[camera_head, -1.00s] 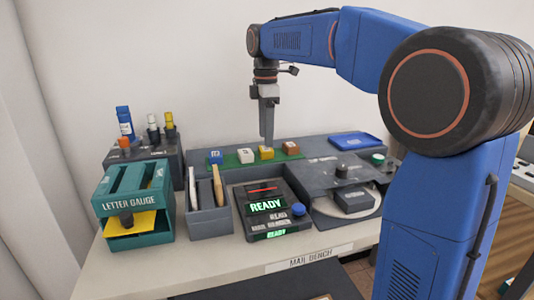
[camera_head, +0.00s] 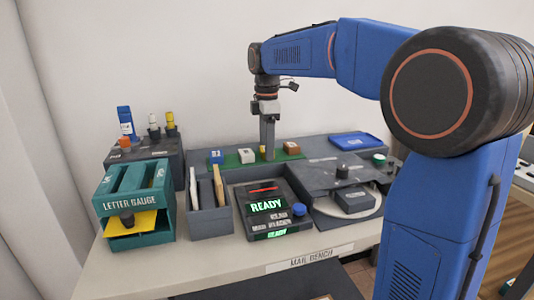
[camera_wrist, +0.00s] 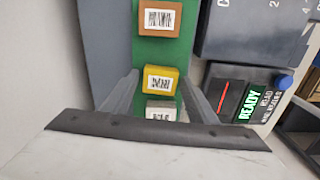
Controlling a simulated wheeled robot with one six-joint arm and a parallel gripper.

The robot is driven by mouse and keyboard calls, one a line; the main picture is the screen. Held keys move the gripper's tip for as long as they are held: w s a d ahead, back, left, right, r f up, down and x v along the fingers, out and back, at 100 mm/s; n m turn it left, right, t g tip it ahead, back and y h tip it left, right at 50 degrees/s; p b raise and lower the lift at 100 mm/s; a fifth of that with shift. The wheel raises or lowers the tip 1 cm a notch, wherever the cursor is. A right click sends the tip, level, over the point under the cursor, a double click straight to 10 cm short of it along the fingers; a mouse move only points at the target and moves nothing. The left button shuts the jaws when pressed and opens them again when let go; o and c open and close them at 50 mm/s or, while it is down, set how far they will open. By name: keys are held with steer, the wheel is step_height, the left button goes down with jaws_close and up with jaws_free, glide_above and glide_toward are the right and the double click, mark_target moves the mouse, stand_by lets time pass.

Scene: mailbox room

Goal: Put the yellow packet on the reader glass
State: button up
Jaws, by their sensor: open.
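The yellow packet (camera_wrist: 160,80) lies on a green strip, with a barcode label facing up. In the head view the packet (camera_head: 262,150) is mostly hidden behind my gripper (camera_head: 268,156). In the wrist view my gripper (camera_wrist: 158,98) is open, with one finger on each side of the yellow packet and a white packet partly between them nearer the palm. I cannot tell whether the fingers touch the packet. The reader (camera_head: 270,207) shows "READY" on a green display. Its dark glass with a red line (camera_wrist: 236,88) also shows in the wrist view, to the right.
On the green strip (camera_head: 226,163) stand a blue packet (camera_head: 216,156), a white packet (camera_head: 246,155) and a brown packet (camera_head: 292,148). A teal letter gauge (camera_head: 133,190) and a grey letter holder (camera_head: 210,219) stand left. A blue tray (camera_head: 354,140) lies at back right.

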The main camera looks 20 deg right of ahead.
steer(key=c, duration=0.9)
steer(key=shift+r, duration=0.1)
steer(key=shift+r, duration=2.15)
